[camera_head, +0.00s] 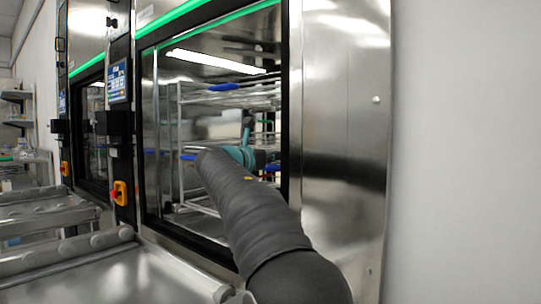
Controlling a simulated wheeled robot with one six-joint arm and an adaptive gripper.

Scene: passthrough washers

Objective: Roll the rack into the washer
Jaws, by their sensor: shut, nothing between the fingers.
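A metal wire rack (235,98) with several levels and blue parts (223,87) stands within the opening of the washer (338,110). I cannot tell exactly how deep it sits. My arm, in a dark grey sleeve, reaches from the bottom right up to the opening and hides the rack's lower right part. Teal wrist joints show at the arm's far end, in front of the rack. My gripper's fingers cannot be made out, and contact with the rack is hidden.
A metal loading table (110,278) with a roller rail (65,250) lies before the washer. A control panel (118,82) and a red-and-yellow switch (119,192) are left of the opening. A second washer (88,45) stands further left. A plain wall (465,150) closes the right side.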

